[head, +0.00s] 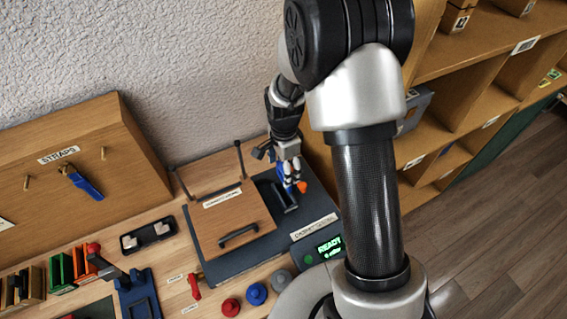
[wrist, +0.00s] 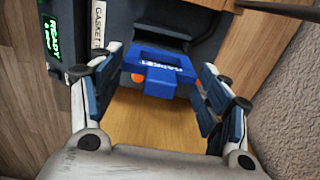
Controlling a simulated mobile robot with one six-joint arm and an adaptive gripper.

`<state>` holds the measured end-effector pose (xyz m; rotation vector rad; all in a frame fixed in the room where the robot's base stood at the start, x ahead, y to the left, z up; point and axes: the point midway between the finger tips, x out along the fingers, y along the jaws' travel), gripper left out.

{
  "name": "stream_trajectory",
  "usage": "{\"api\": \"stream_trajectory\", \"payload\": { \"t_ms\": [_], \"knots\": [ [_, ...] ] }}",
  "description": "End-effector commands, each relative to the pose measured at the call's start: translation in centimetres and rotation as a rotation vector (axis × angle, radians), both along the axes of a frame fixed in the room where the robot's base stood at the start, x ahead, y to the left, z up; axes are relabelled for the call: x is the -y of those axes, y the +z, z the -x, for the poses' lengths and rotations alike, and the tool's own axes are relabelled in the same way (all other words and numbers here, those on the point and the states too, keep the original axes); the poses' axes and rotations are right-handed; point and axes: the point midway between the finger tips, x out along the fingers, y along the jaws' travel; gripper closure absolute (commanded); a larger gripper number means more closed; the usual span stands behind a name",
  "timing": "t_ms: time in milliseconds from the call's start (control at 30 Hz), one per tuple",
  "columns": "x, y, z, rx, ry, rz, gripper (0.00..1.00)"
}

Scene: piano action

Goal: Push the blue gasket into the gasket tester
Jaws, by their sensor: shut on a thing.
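The blue gasket (wrist: 160,72) is a blue block with white lettering and an orange tab. In the head view my gripper (head: 290,168) is low over the right part of the gasket tester (head: 240,262), beside a dark slot-like part (head: 285,197). The tester is a dark grey unit with a wooden panel on top and a green READY display (head: 329,246). The gasket is mostly hidden by my fingers in the head view. I cannot tell how far it sits in the tester.
A wooden board labelled STRAPS (head: 75,165) stands at the left against the wall. Red, blue and grey knobs (head: 256,294) sit in front of the tester. A blue stand (head: 138,292) is at lower left. Wooden shelves (head: 480,100) stand at the right.

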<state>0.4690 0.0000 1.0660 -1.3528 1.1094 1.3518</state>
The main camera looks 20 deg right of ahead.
Motion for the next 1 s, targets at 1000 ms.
{"api": "stream_trajectory", "payload": {
  "t_ms": [1000],
  "knots": [
    [0.0,-6.5,-0.1,0.002,0.0,0.0,0.52]
  ]
}}
